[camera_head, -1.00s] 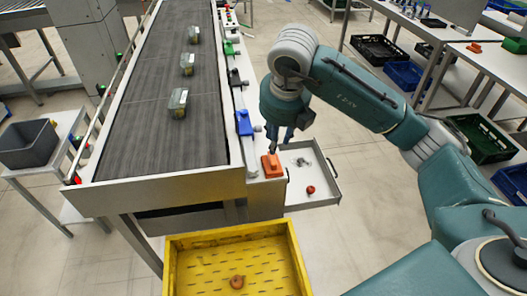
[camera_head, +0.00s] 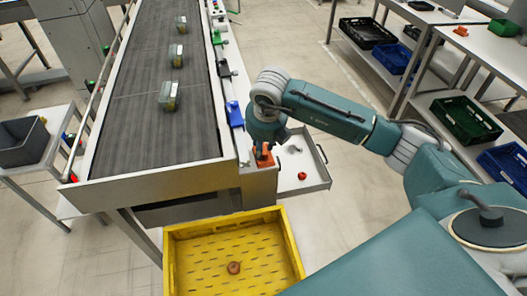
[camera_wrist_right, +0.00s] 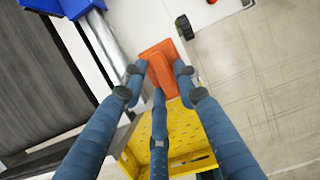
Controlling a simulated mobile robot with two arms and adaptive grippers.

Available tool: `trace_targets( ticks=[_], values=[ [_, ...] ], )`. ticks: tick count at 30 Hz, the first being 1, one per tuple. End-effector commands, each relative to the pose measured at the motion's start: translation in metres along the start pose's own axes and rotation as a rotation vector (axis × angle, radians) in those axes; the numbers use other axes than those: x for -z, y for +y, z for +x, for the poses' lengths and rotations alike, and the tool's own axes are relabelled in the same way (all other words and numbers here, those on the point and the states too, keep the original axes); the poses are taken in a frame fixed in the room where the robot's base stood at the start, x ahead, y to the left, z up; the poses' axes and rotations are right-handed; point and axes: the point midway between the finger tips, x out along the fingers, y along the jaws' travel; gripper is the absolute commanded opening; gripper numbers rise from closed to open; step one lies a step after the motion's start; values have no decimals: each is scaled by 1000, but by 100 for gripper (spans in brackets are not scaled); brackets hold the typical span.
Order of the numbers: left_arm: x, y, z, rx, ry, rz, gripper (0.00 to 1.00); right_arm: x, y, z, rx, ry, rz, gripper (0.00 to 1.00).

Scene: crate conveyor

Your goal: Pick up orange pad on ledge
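The orange pad (camera_head: 265,161) lies on the white ledge (camera_head: 246,159) beside the conveyor's near right end. In the right wrist view the pad (camera_wrist_right: 160,58) is a flat orange piece with a raised block in its middle. My right gripper (camera_wrist_right: 158,78) points down at it with its three fingers spread around the raised block. I see no clear grip on it. In the head view my right gripper (camera_head: 264,148) is right at the pad and partly hides it. My left gripper is not in view.
A blue piece (camera_head: 234,114) sits farther up the ledge. An open drawer (camera_head: 312,182) with a red round item (camera_head: 302,176) is to the right. A yellow crate (camera_head: 208,270) holding a brown ring (camera_head: 233,267) stands in front. Several jars stand on the conveyor (camera_head: 150,110).

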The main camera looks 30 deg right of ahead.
Motion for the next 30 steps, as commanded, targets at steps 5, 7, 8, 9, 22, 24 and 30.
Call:
trace_targets(
  ticks=[5,7,8,9,22,24,30],
  values=[
    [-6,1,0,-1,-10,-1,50,0,0,0,0,0,-1,30],
    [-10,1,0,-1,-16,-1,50,0,0,0,-1,0,-1,18],
    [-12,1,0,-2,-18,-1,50,0,0,0,-1,0,-1,12],
    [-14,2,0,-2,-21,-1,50,0,0,0,-1,0,0,4],
    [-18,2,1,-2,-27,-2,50,-1,0,-2,-1,-2,0,0],
    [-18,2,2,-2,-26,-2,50,-2,0,-5,-2,-3,0,0],
    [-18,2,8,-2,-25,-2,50,-10,1,-27,-3,-6,-1,0]
  ],
)
